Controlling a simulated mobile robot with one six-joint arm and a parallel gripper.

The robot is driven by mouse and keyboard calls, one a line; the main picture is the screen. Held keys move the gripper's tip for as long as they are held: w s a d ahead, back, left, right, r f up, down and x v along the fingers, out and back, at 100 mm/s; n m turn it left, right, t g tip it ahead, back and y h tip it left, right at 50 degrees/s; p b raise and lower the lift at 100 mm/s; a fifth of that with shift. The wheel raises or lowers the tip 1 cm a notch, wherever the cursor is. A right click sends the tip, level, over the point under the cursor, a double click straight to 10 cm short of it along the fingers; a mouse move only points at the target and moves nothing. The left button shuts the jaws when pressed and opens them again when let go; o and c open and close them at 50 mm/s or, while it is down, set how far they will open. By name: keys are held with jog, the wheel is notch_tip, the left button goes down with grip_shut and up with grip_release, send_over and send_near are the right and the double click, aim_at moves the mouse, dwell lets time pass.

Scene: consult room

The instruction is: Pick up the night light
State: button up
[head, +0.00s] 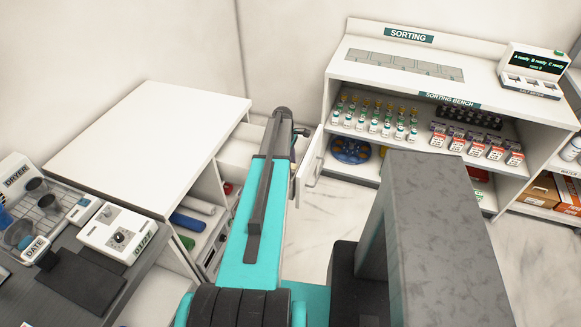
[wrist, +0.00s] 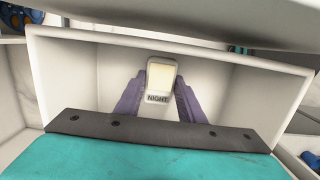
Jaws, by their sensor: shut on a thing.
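The night light (wrist: 161,76) shows in the wrist view as a small white block with a pale yellow panel and a "NIGHT" label. My gripper (wrist: 158,88) has its two purple-grey fingers on either side of it, shut on it. The light is in or just above an open white drawer (wrist: 80,70); I cannot tell whether it touches the drawer floor. In the head view my arm reaches to the open drawer (head: 308,165), and the arm hides the gripper's fingers and the light.
A white cabinet (head: 150,125) stands left of my arm, with open shelves on its side. The sorting bench (head: 400,88) with vials and small boxes stands at the right. A grey counter (head: 75,285) with a drying rack is at the lower left. Bare floor (head: 345,215) shows right of the drawer.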

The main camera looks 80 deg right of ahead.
notch_tip(320, 180, up, 18)
jog(key=b, duration=0.4)
jog(key=shift+f+b, duration=0.2)
jog(key=shift+b, duration=0.2)
dwell(0.6)
